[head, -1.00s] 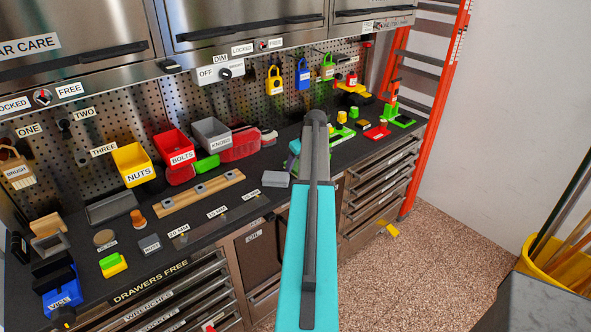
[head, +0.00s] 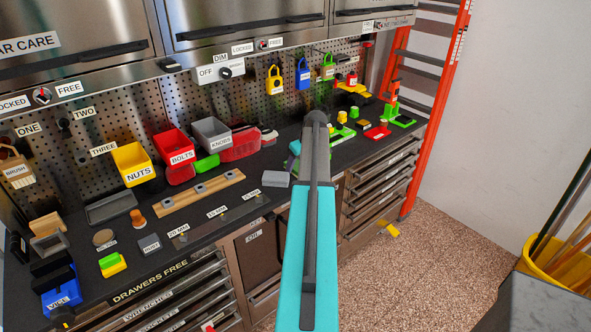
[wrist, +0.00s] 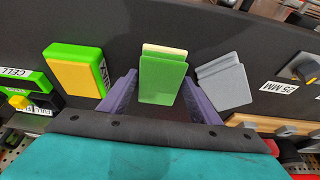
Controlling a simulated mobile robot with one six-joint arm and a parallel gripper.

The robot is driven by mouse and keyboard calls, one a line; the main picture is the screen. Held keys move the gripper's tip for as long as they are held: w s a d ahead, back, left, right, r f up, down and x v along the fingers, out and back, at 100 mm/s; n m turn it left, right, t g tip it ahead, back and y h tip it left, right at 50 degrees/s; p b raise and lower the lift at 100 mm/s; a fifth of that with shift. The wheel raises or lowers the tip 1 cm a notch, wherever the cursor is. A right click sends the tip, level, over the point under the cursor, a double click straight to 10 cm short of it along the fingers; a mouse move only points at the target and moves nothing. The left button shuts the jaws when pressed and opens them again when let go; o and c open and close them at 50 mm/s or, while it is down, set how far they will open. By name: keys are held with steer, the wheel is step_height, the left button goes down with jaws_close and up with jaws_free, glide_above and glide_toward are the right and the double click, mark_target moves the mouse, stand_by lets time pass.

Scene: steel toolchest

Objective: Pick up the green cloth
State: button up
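The green cloth (wrist: 162,78) shows in the wrist view as a small green block-like shape with a pale edge at the top, on the dark worktop. My gripper (wrist: 161,78) has two purple fingers, spread apart on the cloth's left and right. Narrow gaps seem to show between the fingers and the cloth, so it looks open around it. In the head view my arm hides most of the gripper, and I cannot make out the cloth clearly there.
In the wrist view a grey block (wrist: 223,83) lies close right of the gripper, and a yellow-and-green block (wrist: 77,75) lies on the left. Red (head: 173,146) and grey (head: 211,133) bins hang behind the worktop. An orange ladder (head: 430,100) stands at the right.

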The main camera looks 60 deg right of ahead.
steer(key=c, duration=0.8)
steer(key=shift+r, duration=0.15)
steer(key=shift+r+p, duration=0.15)
steer(key=shift+p, duration=0.15)
steer(key=shift+r+b, duration=1.2)
steer(key=shift+r, duration=0.5)
steer(key=s+a+r+b, duration=0.1)
steer(key=s+b, duration=0.4)
steer(key=s, duration=1)
steer(key=shift+s+a+r, duration=0.25)
steer(key=shift+s+a, duration=0.15)
steer(key=shift+a, duration=0.3)
steer(key=o, duration=0.3)
steer(key=shift+c, duration=0.5)
